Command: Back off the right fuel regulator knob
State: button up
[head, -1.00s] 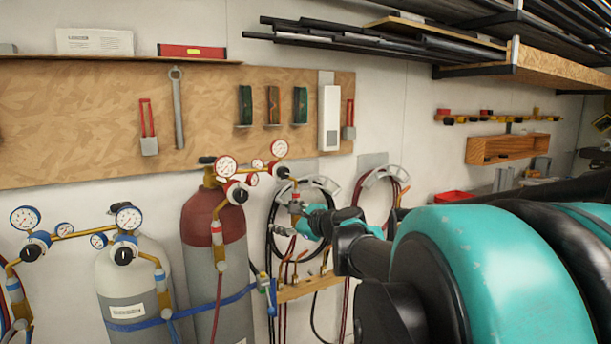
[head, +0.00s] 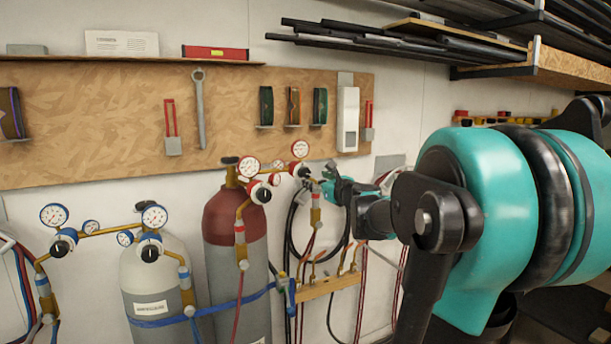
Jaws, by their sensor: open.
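Two red fuel regulators sit by the red-topped cylinder (head: 222,217). The left one (head: 253,191) has a black knob facing out and round white gauges. The right fuel regulator (head: 300,150) stands further right, with its white gauges and its black knob (head: 303,172). My gripper (head: 323,183), with teal parts, is open just right of and slightly below that right knob. I cannot tell whether its fingertips touch the knob or regulator. My arm comes in from the right and hides part of the wall behind it.
Blue-gauged regulators (head: 150,246) sit on a grey cylinder (head: 150,290) to the left. Hoses (head: 293,225) hang below the right regulator, by a small wooden rack (head: 328,287). A wooden tool board (head: 100,120) spans the wall above.

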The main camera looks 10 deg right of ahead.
aim_at(306, 174)
jog(key=x, duration=0.7)
jog(key=shift+w+a, duration=0.15)
jog(key=shift+w, duration=0.2)
jog(key=shift+c, duration=0.2)
jog(key=c, duration=1.1)
